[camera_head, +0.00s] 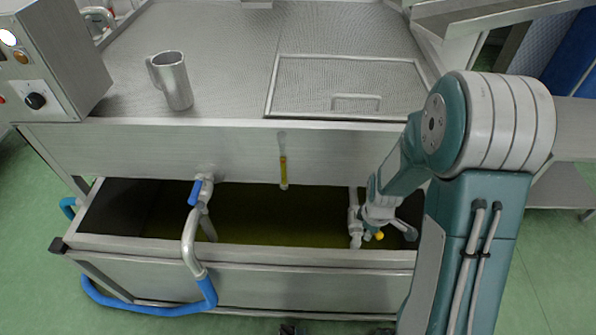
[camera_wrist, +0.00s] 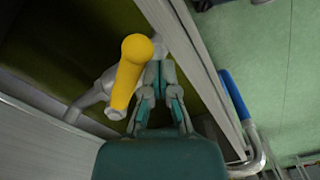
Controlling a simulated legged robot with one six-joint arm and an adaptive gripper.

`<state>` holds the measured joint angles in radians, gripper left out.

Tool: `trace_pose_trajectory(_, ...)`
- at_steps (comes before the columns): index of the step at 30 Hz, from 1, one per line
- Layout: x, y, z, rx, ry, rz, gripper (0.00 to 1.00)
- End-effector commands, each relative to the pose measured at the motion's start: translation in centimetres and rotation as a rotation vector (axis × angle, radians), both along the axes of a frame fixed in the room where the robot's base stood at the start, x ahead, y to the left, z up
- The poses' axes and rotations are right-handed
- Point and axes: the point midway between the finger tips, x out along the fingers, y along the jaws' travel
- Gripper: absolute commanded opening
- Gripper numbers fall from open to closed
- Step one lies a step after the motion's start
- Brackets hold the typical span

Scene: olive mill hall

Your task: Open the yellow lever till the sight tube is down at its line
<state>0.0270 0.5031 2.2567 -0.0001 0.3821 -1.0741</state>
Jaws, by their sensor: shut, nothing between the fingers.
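The yellow lever (camera_wrist: 130,72) shows large in the wrist view, on a grey valve and pipe (camera_wrist: 95,98). In the head view only its small yellow end (camera_head: 380,236) shows below my gripper (camera_head: 382,212). My gripper (camera_wrist: 158,72) is shut and empty, its fingers just right of the lever in the wrist view; I cannot tell whether they touch it. The sight tube (camera_head: 283,165) stands upright on the steel front panel. Yellow-green liquid fills its lower part, with a pale part above. Its line is too small to make out.
An open trough (camera_head: 250,255) holds dark green liquid below the panel. A blue-handled valve (camera_head: 196,192) with a bent pipe and blue hose (camera_head: 150,308) is at left. A metal jug (camera_head: 173,82) stands on the steel top. A control box (camera_head: 55,60) is at upper left.

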Motion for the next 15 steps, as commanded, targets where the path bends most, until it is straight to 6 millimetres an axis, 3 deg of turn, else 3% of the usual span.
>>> trace_pose_trajectory(15,0.51,-0.70,0.02,0.000,-0.002,-0.003,0.00)
